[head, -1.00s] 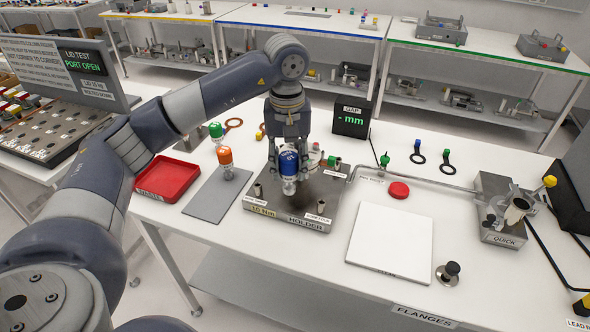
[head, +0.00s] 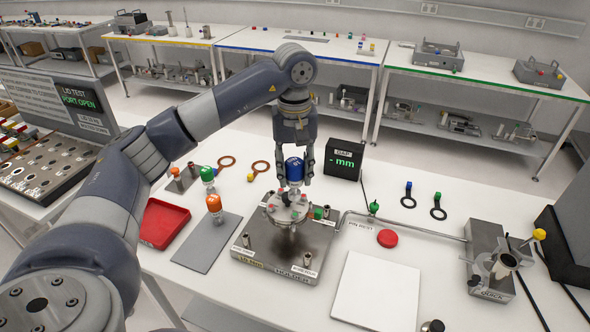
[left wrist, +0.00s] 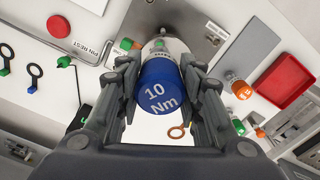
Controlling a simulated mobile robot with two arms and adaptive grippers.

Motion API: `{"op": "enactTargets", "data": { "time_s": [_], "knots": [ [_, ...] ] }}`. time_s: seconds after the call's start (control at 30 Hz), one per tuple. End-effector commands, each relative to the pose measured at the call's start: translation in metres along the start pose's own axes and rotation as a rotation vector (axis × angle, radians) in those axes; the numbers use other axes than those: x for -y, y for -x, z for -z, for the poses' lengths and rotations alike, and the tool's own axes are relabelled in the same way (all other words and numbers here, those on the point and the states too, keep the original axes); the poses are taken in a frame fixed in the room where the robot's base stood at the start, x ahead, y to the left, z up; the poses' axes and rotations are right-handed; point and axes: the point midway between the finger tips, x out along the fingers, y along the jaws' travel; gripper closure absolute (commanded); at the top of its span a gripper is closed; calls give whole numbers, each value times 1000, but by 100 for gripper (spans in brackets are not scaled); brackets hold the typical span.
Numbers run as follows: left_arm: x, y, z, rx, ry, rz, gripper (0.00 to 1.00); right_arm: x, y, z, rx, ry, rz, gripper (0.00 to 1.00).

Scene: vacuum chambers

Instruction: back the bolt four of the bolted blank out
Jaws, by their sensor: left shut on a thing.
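My left gripper (head: 296,176) is shut on the blue 10 Nm driver (head: 294,168). In the left wrist view the driver's blue end (left wrist: 160,88) sits between both fingers. The driver stands roughly upright over the bolted blank (head: 287,211), a round metal piece with red-tipped parts around it on the holder plate (head: 262,262). The driver's lower end is partly hidden at the blank, so I cannot tell whether it touches a bolt. Which bolt is number four cannot be read. My right gripper is not in view.
Orange-topped (head: 214,204) and green-topped (head: 207,174) drivers stand left of the holder, near a red tray (head: 164,222). The gap display (head: 343,164) is behind right. A white pad (head: 376,292) and a red cap (head: 387,238) lie right.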

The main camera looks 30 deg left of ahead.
Motion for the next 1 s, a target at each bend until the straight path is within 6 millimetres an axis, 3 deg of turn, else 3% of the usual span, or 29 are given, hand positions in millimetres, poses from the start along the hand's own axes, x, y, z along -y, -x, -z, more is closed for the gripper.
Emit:
{"op": "enactTargets", "data": {
  "time_s": [0.53, 1.0],
  "knots": [
    [0, -43, 0, -1, 0, -1, 98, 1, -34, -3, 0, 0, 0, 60],
    [0, -46, 0, -1, -21, -1, 98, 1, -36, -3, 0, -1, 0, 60]
  ]
}}
